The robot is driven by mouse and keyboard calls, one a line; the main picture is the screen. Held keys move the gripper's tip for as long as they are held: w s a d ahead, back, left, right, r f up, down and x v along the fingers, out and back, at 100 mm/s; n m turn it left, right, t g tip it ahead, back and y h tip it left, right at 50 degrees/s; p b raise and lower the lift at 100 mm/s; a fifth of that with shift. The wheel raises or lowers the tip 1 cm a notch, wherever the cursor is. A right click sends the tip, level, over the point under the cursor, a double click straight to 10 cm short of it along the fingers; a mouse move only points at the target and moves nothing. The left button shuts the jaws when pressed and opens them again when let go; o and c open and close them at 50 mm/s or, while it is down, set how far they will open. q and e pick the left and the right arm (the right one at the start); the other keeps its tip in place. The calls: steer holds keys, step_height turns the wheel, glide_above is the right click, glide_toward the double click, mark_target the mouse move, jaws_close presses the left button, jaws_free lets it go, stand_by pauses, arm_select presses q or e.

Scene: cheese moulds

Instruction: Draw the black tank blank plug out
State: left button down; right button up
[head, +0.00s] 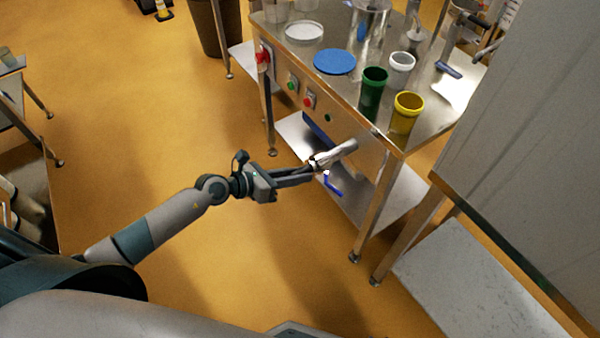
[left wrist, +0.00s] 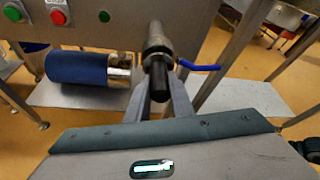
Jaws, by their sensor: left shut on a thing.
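The black plug (left wrist: 163,84) shows in the left wrist view as a short dark cylinder at the near end of a metal outlet pipe (left wrist: 156,42). A blue lever handle (left wrist: 200,67) sticks out to the right of the pipe. In the head view the pipe (head: 338,153) slants out from the front of the steel table, with the blue handle (head: 334,186) below it. My left gripper (head: 312,168) is at the pipe's near end, its fingers shut on the plug. The plug is mostly hidden there. My right gripper is not in view.
The steel table (head: 381,138) carries a green cup (head: 373,95), a yellow cup (head: 406,112) and a blue disc (head: 334,61). Buttons line its front panel. A blue cylinder (left wrist: 75,68) lies under the panel. A large grey cabinet (head: 530,130) stands right.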

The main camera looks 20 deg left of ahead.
arm_select(q)
steer(key=shift+s+a, duration=0.8)
steer(key=shift+s, duration=0.2)
steer(key=shift+s+a, duration=0.75)
steer(key=shift+s, duration=0.25)
